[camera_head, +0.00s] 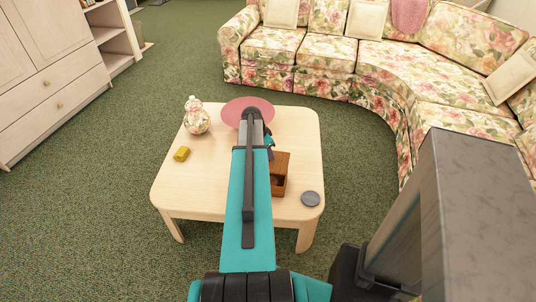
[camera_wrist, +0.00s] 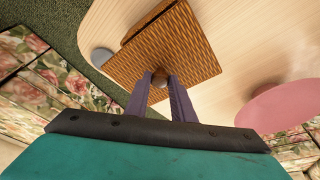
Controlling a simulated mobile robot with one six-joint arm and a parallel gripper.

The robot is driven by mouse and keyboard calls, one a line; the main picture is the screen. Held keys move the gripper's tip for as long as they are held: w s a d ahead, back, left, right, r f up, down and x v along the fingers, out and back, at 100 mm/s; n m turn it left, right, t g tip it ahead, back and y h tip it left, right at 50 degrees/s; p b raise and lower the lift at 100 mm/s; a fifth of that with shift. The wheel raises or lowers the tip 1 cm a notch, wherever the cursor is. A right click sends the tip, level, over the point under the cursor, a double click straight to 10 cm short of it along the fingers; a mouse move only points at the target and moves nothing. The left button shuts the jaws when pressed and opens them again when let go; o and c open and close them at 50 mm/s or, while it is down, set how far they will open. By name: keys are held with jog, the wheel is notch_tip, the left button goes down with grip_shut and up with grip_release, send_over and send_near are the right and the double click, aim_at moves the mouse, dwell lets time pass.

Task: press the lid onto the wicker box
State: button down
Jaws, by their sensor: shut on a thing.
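The wicker lid (camera_wrist: 185,45) is a flat woven square with a small round knob (camera_wrist: 159,72). My gripper (camera_wrist: 160,80) is shut on the knob, with a purple finger on each side. The brown wicker box (camera_head: 281,162) stands on the table, right of my arm, and seems open at the top with a dark inside. In the wrist view a brown edge of the box (camera_wrist: 143,22) shows past the lid. The lid appears above the box and off to one side; I cannot tell the gap. In the head view my arm mostly hides gripper and lid.
A floral sofa (camera_head: 400,75) curves behind and right.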

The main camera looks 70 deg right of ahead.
jog(key=shift+f, duration=0.1)
jog(key=shift+f+b, duration=2)
jog(key=shift+f, duration=1.3)
jog(key=shift+f+b, duration=0.75)
jog(key=shift+f, duration=0.2)
dwell(1.1)
jog(key=c, duration=0.9)
grip_release()
jog(key=shift+c, duration=0.2)
jog(key=shift+r, duration=0.15)
jog(key=shift+r+p, duration=1.65)
jog(key=shift+r, duration=1.75)
